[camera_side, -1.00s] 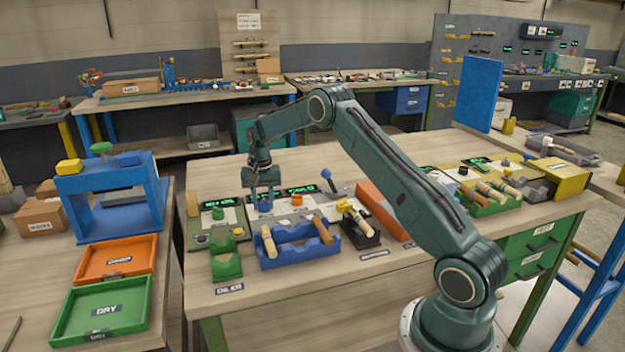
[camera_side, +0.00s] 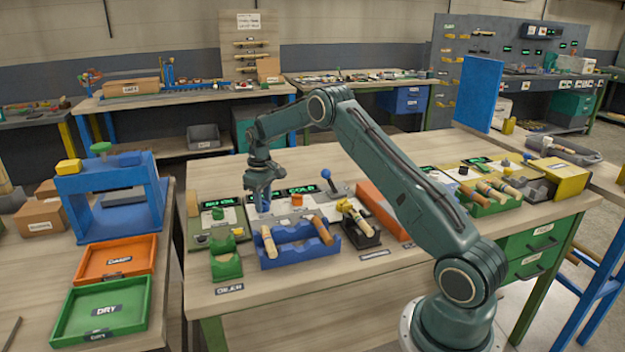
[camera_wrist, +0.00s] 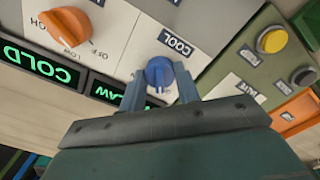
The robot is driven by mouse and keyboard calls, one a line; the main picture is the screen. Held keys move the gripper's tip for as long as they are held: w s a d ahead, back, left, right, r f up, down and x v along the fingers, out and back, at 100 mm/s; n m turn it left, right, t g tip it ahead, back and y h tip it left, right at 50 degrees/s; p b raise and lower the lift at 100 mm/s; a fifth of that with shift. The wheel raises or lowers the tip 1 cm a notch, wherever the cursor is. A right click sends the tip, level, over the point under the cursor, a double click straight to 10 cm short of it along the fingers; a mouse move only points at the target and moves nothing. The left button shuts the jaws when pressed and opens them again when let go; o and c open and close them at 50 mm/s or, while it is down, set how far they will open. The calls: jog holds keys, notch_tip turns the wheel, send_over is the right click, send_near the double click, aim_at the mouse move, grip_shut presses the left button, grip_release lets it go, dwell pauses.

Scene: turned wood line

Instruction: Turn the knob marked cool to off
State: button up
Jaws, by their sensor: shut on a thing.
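In the wrist view, a blue knob (camera_wrist: 158,72) sits on a pale panel beside a label reading COOL (camera_wrist: 175,42). My gripper (camera_wrist: 160,82) has one finger on each side of this knob and is shut on it. Small markings just below the knob are too small to read, and I cannot tell its exact setting. In the side view, my gripper (camera_side: 263,205) points straight down at the panel on the bench and hides most of the knob.
An orange knob (camera_wrist: 66,27) is on the same panel, with a green-lit COLD display (camera_wrist: 40,66) near it. A green box with a yellow button (camera_wrist: 272,40) is beside the panel. A blue rack (camera_side: 295,248) with wooden-handled tools stands in front. A blue-topped lever (camera_side: 326,174) rises at right.

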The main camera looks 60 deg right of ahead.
jog(key=shift+n, duration=1.3)
jog(key=o, duration=1)
notch_tip(320, 180, up, 14)
jog(key=shift+f, duration=0.1)
